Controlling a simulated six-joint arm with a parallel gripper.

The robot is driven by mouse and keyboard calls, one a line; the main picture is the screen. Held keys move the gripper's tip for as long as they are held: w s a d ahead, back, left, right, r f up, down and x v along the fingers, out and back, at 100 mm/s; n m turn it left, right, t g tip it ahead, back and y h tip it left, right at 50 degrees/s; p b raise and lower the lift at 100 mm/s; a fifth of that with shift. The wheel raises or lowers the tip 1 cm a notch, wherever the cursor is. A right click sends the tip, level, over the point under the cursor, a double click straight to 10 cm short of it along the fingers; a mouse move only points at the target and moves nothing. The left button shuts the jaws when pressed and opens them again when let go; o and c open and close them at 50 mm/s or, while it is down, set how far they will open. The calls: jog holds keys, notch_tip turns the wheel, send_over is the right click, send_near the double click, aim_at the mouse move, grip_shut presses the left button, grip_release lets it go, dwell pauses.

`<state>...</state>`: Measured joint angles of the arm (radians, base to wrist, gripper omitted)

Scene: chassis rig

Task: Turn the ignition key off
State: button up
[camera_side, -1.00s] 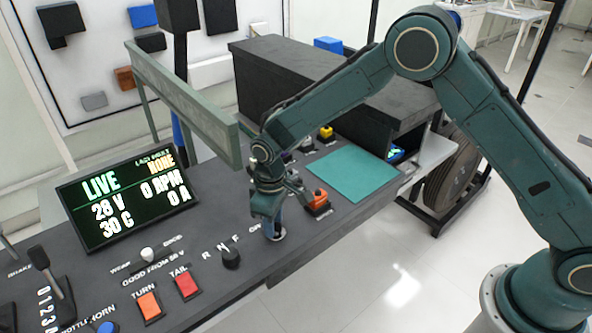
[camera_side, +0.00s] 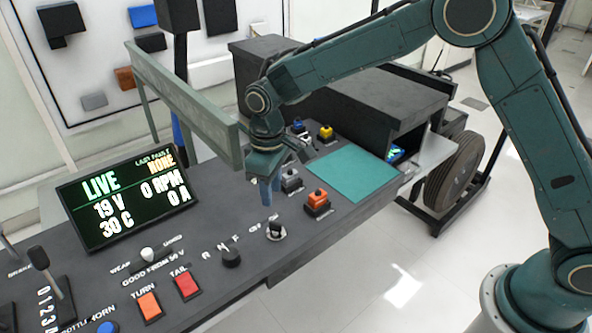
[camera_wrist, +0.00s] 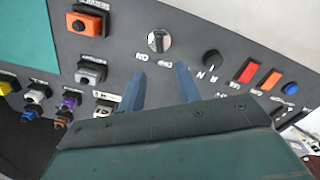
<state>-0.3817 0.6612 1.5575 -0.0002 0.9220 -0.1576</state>
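The ignition key (camera_side: 275,230) sits in a round silver switch on the dark sloped panel. It also shows in the wrist view as a silver disc with a dark part (camera_wrist: 158,40), beyond my fingertips. I cannot tell exactly which way the key points. My gripper (camera_side: 267,192) is raised above the panel, clear of the key. In the wrist view its two blue fingers (camera_wrist: 160,70) are apart with nothing between them. The display (camera_side: 128,198) reads LIVE, 19 V, 30 C, 0 RPM and 0 A.
An orange switch (camera_side: 317,202) and a grey-topped switch (camera_side: 291,181) stand near the key. A black knob (camera_side: 231,257) and red TAIL button (camera_side: 186,285) lie to its left. A green mat (camera_side: 354,174) lies right. A green rail (camera_side: 185,100) stands behind my gripper.

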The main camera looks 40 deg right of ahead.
jog(key=shift+r, duration=1.95)
jog(key=shift+r, duration=0.1)
jog(key=s+d+r+m+t, duration=0.3)
jog(key=s+d+r, duration=0.9)
jog(key=r, duration=0.2)
jog(key=s+d+m+t, duration=0.1)
jog(key=s+d, duration=0.2)
jog(key=s, duration=0.6)
jog(key=s+d+m+t, duration=0.1)
jog(key=s+d, duration=0.3)
jog(key=s, duration=0.5)
jog(key=shift+m+t, duration=0.3)
jog(key=shift+m, duration=0.3)
